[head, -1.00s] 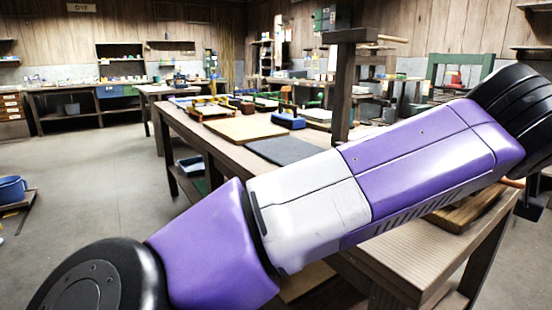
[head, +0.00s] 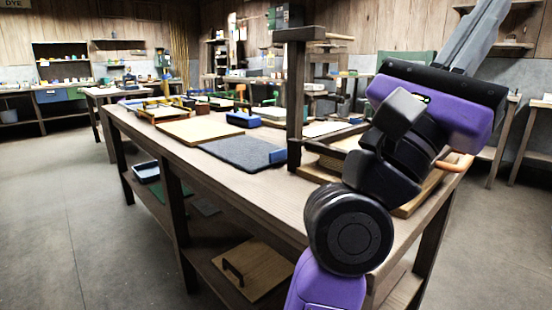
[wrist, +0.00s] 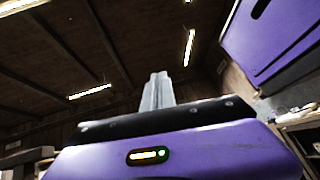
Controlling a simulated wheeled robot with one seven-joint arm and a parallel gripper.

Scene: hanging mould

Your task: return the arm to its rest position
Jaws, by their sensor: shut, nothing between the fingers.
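My gripper (head: 480,35) is at the upper right of the head view, with its grey fingers pointing up and lying together. It is above the right end of the long workbench and holds nothing. My purple and black arm is folded upward below it. In the wrist view the shut fingers (wrist: 157,92) stand up in front of the dark ceiling with its strip lights. My arm hides part of the bench's right end.
The long workbench (head: 270,190) carries a grey mat (head: 238,152), a pale board (head: 200,130), a blue block (head: 242,119) and a dark wooden post (head: 295,95). A board with a handle (head: 255,268) lies on its lower shelf. The floor at left is clear.

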